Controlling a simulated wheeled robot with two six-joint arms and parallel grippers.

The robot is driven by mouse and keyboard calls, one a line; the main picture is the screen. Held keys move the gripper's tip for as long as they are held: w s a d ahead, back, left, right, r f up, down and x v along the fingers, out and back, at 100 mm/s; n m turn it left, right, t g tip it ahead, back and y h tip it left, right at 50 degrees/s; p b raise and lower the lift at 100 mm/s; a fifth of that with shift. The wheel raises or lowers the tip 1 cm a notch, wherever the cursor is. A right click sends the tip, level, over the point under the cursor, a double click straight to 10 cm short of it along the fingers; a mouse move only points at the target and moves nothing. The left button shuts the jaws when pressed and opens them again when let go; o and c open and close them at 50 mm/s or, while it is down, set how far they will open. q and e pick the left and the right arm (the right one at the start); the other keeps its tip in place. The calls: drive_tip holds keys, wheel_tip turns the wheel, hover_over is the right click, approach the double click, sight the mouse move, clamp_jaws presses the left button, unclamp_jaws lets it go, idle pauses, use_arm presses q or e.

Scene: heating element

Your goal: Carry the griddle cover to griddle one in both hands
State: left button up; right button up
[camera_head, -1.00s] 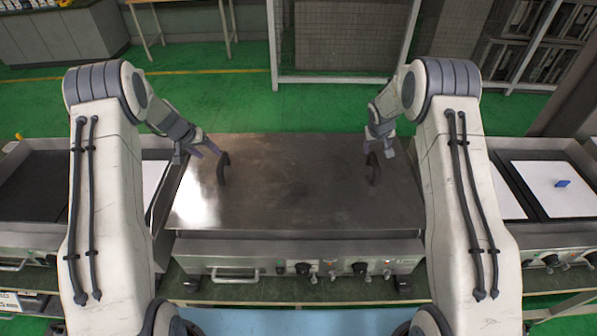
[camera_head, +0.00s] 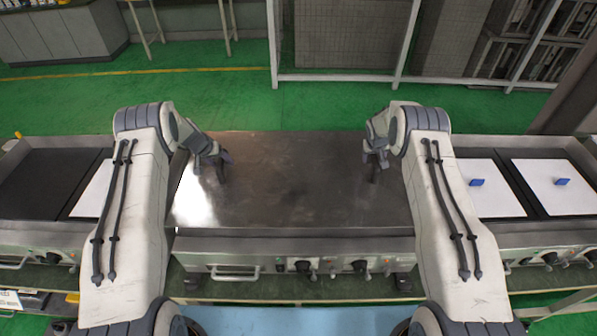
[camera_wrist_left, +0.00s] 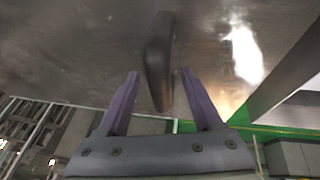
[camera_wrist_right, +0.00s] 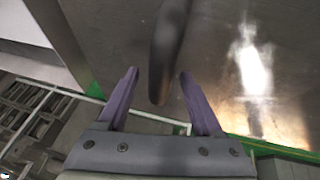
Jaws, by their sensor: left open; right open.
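The griddle cover (camera_head: 290,185) is a wide, dark, shiny metal lid lying on the middle griddle. It has a dark upright handle near each side. My left gripper (camera_head: 222,157) is open at the left handle (camera_head: 220,172). In the left wrist view the left handle (camera_wrist_left: 158,60) stands between the open fingers (camera_wrist_left: 158,95), with no visible grip on it. My right gripper (camera_head: 374,158) is open at the right handle (camera_head: 374,174). In the right wrist view the right handle (camera_wrist_right: 166,55) stands between the open fingers (camera_wrist_right: 158,92). Which griddle is griddle one cannot be told.
A griddle with a dark plate (camera_head: 42,180) and a white sheet (camera_head: 93,192) stands at the left. Another at the right carries white sheets (camera_head: 556,194) with blue handles (camera_head: 562,181). A white rack frame (camera_head: 330,78) stands behind. Green floor (camera_head: 200,100) lies between.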

drive_tip(key=shift+f, duration=0.1)
use_arm(q)
clamp_jaws()
use_arm(e)
clamp_jaws()
idle(1.1)
use_arm(q)
drive_tip(key=shift+w+r, duration=0.2)
use_arm(e)
drive_tip(key=shift+w+r, duration=0.15)
drive_tip(key=shift+r, duration=0.15)
